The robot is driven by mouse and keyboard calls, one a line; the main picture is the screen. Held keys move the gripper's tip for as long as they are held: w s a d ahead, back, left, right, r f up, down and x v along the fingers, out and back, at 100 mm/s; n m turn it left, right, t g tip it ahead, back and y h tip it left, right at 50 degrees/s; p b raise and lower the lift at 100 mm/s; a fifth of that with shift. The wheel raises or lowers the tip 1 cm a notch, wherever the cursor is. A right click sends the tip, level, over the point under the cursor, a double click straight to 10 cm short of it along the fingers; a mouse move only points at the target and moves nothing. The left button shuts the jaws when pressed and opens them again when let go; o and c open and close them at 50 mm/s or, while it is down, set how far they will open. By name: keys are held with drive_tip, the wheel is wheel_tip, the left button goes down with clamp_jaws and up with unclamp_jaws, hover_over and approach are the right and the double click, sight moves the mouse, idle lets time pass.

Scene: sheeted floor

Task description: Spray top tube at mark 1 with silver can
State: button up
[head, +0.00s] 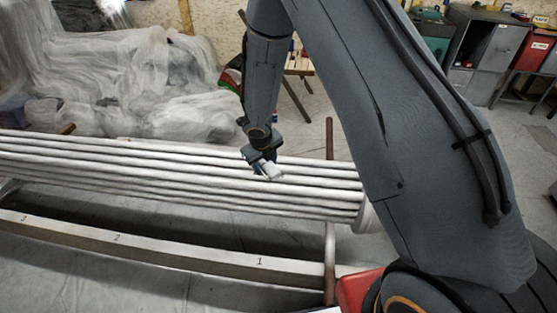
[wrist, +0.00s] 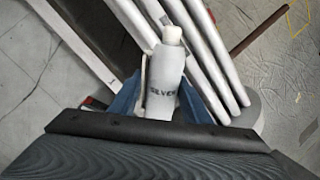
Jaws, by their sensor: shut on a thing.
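My gripper's blue fingers are shut around the can. In the head view my gripper (head: 262,160) and the small pale can (head: 270,172) are in front of the tubes near their right part. The top tube (head: 120,140) is the uppermost of several whitish tubes in a rack. Mark 1 (head: 260,261) is a black numeral on the beam below, roughly under the can in the picture.
The beam (head: 180,255) also bears marks 2 and 3 to the left. A brown upright post (head: 330,200) stands at the rack's right end. Plastic-sheeted heaps (head: 130,75) lie behind. Grey cabinets (head: 485,50) stand at the back right.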

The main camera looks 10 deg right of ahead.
drive_tip(key=w+a+p, duration=0.2)
drive_tip(key=a+p, duration=0.3)
drive_tip(key=a, duration=0.3)
drive_tip(key=shift+w, duration=0.3)
drive_tip(key=shift+o, duration=0.6)
drive_tip(key=c, duration=0.7)
drive_tip(key=s+d+b, duration=0.2)
drive_tip(key=d+b, duration=0.2)
drive_tip(key=d, duration=0.3)
drive_tip(key=s+d+b, duration=0.2)
drive_tip(key=d+b, duration=0.2)
drive_tip(key=d, duration=0.3)
drive_tip(key=s+d+b, duration=0.3)
drive_tip(key=d+b, duration=0.1)
drive_tip(key=d, duration=0.3)
drive_tip(key=shift+d, duration=0.3)
drive_tip(key=shift+c, duration=0.2)
